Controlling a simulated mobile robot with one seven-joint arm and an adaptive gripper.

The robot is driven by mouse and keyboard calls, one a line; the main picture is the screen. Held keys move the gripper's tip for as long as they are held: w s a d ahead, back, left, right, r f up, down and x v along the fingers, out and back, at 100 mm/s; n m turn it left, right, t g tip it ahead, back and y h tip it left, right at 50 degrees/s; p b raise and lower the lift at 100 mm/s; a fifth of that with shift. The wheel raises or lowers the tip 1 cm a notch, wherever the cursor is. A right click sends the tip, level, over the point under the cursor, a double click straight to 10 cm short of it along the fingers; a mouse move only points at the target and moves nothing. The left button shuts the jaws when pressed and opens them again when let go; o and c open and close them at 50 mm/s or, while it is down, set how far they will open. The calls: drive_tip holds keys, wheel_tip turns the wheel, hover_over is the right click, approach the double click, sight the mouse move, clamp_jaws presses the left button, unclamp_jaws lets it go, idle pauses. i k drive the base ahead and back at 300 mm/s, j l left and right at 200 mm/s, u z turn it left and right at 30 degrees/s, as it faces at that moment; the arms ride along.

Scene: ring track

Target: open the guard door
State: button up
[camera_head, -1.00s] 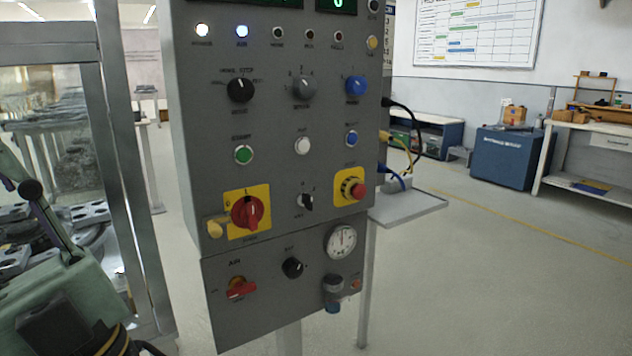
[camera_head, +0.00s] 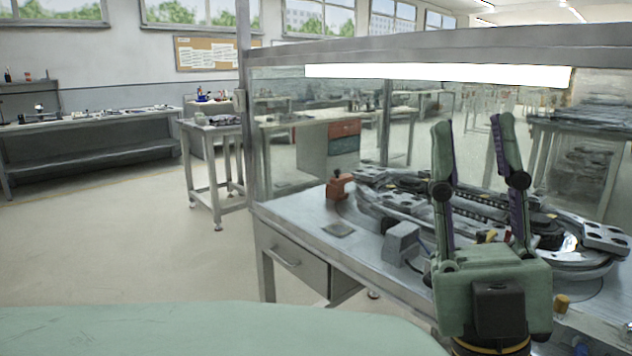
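The guarded machine stands on the right in the head view, a metal frame (camera_head: 246,130) around a bench with a ring track (camera_head: 385,205). Clear panes (camera_head: 285,165) show between its posts. I cannot tell which pane is the guard door, or whether it is open or shut. A small pale fitting (camera_head: 240,100) sits on the left post; I cannot tell if it is a handle. My gripper (camera_head: 471,122) is at the right, pointing up, its two green fingers apart with nothing between them. It shows in front of the ring track and hides part of it.
A light bar (camera_head: 440,75) runs under the top beam. A drawer (camera_head: 292,268) is under the bench's left end. A small table (camera_head: 212,128) and a long workbench (camera_head: 90,120) stand to the left. The floor between them is clear.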

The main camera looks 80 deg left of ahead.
sight(599, 57)
drive_tip(key=u, duration=2)
drive_tip(key=k+l+u, duration=0.2)
drive_tip(key=u, duration=0.2)
drive_tip(key=k+l+u, duration=0.15)
drive_tip(key=u, duration=0.2)
